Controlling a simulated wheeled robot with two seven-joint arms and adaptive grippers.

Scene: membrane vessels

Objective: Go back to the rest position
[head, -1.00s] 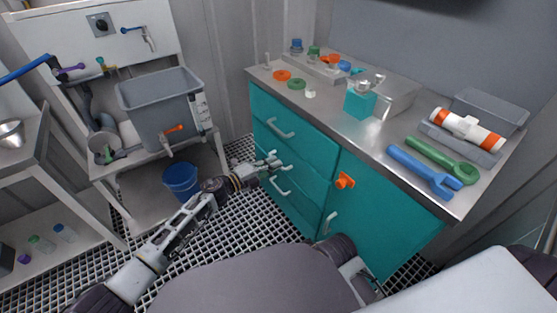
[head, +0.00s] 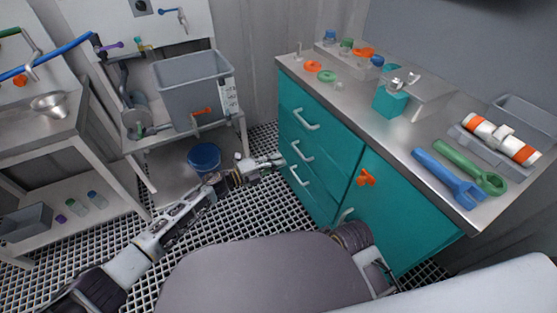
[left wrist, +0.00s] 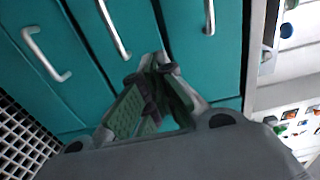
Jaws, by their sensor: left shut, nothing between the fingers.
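My left gripper (head: 275,160) is stretched out in front of the teal cabinet (head: 312,152), near its drawer handles. It is shut and empty. In the left wrist view, its closed fingers (left wrist: 158,65) point at the teal drawer fronts, which all look shut. Whether the fingertips touch the cabinet cannot be told. My right arm shows only in part at the lower right of the head view, and its gripper is not in view.
A steel counter (head: 400,135) carries a blue wrench (head: 450,178), a green wrench (head: 470,168) and a white-and-orange membrane vessel (head: 500,138). A grey tank (head: 190,90) stands at the back left above a blue bucket (head: 204,157). Grating floor is open left of the cabinet.

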